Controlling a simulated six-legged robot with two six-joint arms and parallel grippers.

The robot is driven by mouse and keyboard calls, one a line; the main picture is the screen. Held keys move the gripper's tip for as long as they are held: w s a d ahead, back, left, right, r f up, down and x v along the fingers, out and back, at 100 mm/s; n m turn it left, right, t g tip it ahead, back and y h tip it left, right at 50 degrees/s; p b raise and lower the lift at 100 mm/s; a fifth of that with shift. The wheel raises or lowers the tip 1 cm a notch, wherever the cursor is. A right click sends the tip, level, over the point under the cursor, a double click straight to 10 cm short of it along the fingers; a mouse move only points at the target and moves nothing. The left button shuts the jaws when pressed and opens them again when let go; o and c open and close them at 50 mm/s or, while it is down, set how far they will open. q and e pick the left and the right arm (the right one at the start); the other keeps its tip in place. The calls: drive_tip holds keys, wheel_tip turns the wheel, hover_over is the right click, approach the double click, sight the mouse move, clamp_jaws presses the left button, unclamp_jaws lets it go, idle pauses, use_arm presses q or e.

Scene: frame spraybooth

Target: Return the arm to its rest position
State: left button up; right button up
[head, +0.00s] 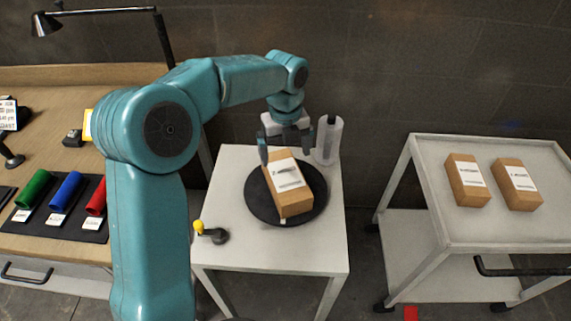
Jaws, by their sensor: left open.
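My left arm comes in from the left and reaches over a small white table (240,255). My left gripper (284,155) is open and points down at the far end of a brown box (292,198) with a white label. The box lies on a round black plate (257,208) on the table. In this view the gripper overlaps the box's far edge, and I cannot tell whether the fingers touch it. My right gripper is not in view.
A clear cylinder (328,140) stands at the table's back right. A yellow-knobbed lever (211,232) sits at its front left. A white cart (430,185) at right holds two labelled boxes. The wooden bench (50,250) at left holds coloured rolls and a lamp.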

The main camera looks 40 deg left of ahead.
use_arm(q)
wheel_tip(320, 180, up, 3)
drive_tip(key=shift+f, duration=0.15)
drive_tip(key=shift+f, duration=0.1)
idle(0.5)
